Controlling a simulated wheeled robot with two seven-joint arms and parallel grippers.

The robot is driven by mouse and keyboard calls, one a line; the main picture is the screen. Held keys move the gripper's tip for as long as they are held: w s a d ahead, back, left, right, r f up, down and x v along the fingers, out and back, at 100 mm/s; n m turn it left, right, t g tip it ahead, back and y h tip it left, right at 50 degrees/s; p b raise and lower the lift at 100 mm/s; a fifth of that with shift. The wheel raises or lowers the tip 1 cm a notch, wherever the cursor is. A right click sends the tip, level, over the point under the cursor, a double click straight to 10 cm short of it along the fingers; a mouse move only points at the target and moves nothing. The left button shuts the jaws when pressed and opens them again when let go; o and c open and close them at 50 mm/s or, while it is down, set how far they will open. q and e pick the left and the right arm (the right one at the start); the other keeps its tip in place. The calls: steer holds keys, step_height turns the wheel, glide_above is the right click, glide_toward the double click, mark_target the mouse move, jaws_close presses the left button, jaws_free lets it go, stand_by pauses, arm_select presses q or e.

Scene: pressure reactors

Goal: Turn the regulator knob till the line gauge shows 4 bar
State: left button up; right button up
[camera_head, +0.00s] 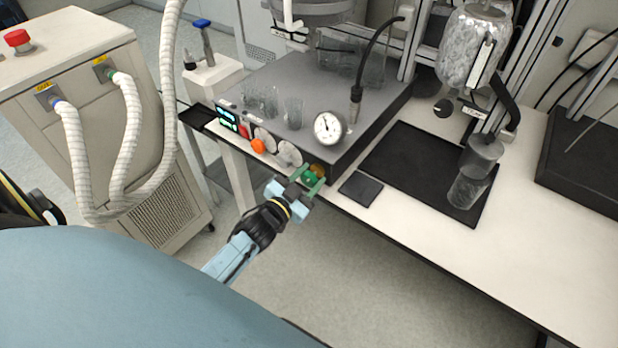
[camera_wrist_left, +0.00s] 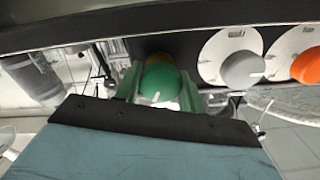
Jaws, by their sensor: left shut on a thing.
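The green regulator knob (camera_head: 310,180) is on the front panel of the grey reactor base (camera_head: 345,145), at its right end. My left gripper (camera_head: 308,181) is shut on it. In the left wrist view the green knob (camera_wrist_left: 160,82) sits between the green fingers, with a white mark on its face. The line gauge (camera_head: 328,127) is a round white dial on top of the base, above the knob. Its needle points up and a little left; the numbers are too small to read. My right gripper is not in view.
A grey knob (camera_head: 288,153) and an orange knob (camera_head: 258,145) are left of the green one on the panel. A small dark pad (camera_head: 360,188) and a black tray (camera_head: 405,165) lie on the bench to the right. White hoses (camera_head: 132,130) hang at the left.

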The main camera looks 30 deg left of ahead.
arm_select(q)
steer(key=shift+m, duration=0.7)
steer(key=o, duration=1)
steer(key=shift+c, duration=0.2)
steer(key=s+a, duration=0.1)
steer(key=s, duration=1.2)
steer(key=shift+s, duration=0.2)
